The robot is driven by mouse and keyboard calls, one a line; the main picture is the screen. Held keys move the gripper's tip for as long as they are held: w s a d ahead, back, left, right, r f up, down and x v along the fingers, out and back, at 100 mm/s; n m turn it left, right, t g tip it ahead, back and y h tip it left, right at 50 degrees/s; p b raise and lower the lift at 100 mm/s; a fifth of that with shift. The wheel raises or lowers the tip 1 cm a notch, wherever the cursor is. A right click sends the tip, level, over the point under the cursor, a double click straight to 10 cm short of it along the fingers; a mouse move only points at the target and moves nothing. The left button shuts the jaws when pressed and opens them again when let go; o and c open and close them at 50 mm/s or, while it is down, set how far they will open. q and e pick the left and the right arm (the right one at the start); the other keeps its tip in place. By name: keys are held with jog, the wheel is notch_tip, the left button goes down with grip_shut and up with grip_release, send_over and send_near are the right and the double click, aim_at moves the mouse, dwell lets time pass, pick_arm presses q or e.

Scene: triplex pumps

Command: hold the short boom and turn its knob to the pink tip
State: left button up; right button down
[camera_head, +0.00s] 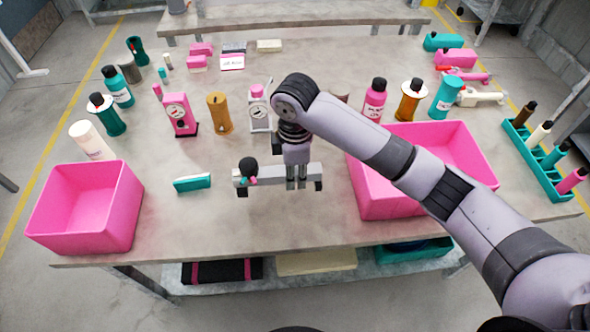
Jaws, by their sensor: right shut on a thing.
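The short boom (272,176) is a pale grey bar lying left to right near the middle front of the table, with dark feet at both ends. A round black knob (248,167) sits at its left end. Beside the knob's base are a small pink tip (241,181) and a small teal tip (252,181). Which tip the knob faces is too small to tell. My right gripper (297,182) comes down from above and is shut on the boom, right of its middle. My right arm hides part of the table behind. My left gripper is not in view.
A pink bin (85,210) stands at the left and another pink bin (440,150) at the right, partly under my arm. A teal block (192,182) lies left of the boom. Bottles, spools and gauges stand behind. The front middle of the table is bare.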

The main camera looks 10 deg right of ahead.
aim_at(295, 196)
jog(key=shift+f+b, duration=1)
jog(key=shift+f, duration=2.15)
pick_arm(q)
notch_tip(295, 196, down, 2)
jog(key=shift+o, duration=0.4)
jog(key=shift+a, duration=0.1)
